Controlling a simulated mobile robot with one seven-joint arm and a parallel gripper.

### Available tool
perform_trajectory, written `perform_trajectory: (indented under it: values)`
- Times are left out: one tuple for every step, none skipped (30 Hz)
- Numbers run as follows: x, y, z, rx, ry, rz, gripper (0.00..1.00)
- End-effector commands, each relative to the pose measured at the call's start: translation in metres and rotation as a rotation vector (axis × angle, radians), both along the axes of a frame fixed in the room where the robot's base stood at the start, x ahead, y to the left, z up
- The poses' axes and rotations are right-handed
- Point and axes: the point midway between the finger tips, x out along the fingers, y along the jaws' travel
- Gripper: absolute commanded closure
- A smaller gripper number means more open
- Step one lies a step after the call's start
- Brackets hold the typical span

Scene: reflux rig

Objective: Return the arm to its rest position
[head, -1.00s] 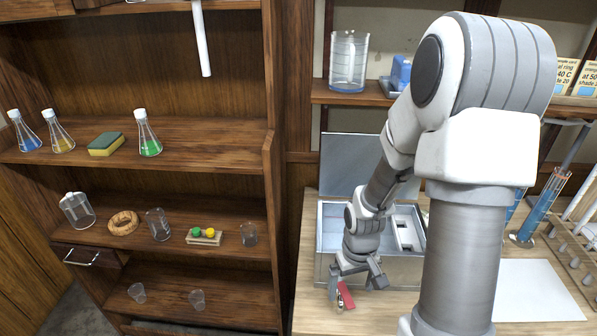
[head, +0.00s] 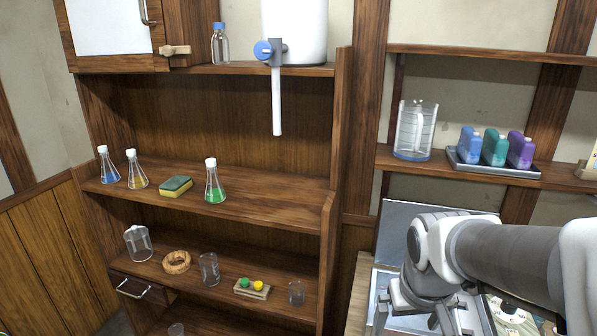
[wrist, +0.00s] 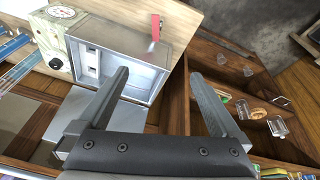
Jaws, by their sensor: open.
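My gripper (wrist: 158,95) shows in the wrist view with its two dark fingers wide apart and nothing between them. Beyond the fingers is an open metal box (wrist: 130,58) on the wooden table, with a small white piece inside. A red-handled thing (wrist: 155,28) stands by the box's edge, apart from my fingers. In the head view my arm bends at the lower right, in front of the metal box (head: 384,285) and its raised lid. My fingers are only partly visible there, at the bottom edge.
A wooden shelf unit (head: 215,210) at left holds flasks, a sponge (head: 176,186), a cork ring (head: 177,262) and glassware. A tap (head: 277,90) hangs above. A wall shelf (head: 470,172) at right carries a beaker (head: 414,130) and a tray of coloured bottles.

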Motion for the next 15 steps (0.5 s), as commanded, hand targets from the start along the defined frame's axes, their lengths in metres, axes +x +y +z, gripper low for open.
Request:
perform_trajectory:
  values:
    - [-0.006, 0.004, 0.011, 0.002, -0.025, 0.002, 0.0]
    - [-0.009, 0.006, 0.016, 0.005, -0.037, 0.002, 0.0]
    - [-0.014, 0.009, 0.023, 0.01, -0.051, 0.002, 0.0]
    - [-0.017, 0.011, 0.028, 0.013, -0.064, 0.002, 0.0]
    - [-0.021, 0.013, 0.033, 0.017, -0.075, 0.003, 0.0]
    - [-0.026, 0.015, 0.039, 0.024, -0.09, 0.003, 0.0]
    - [-0.03, 0.017, 0.044, 0.027, -0.101, 0.005, 0.0]
    - [-0.035, 0.019, 0.048, 0.033, -0.111, 0.005, 0.0]
    - [-0.04, 0.022, 0.053, 0.038, -0.126, 0.007, 0.0]
    - [-0.044, 0.024, 0.057, 0.043, -0.136, 0.009, 0.0]
    - [-0.048, 0.025, 0.06, 0.049, -0.146, 0.01, 0.0]
    - [-0.052, 0.027, 0.064, 0.056, -0.158, 0.012, 0.0]
    - [-0.056, 0.029, 0.067, 0.062, -0.166, 0.012, 0.0]
    - [-0.059, 0.03, 0.069, 0.066, -0.172, 0.014, 0.0]
    - [-0.062, 0.032, 0.072, 0.072, -0.182, 0.015, 0.0]
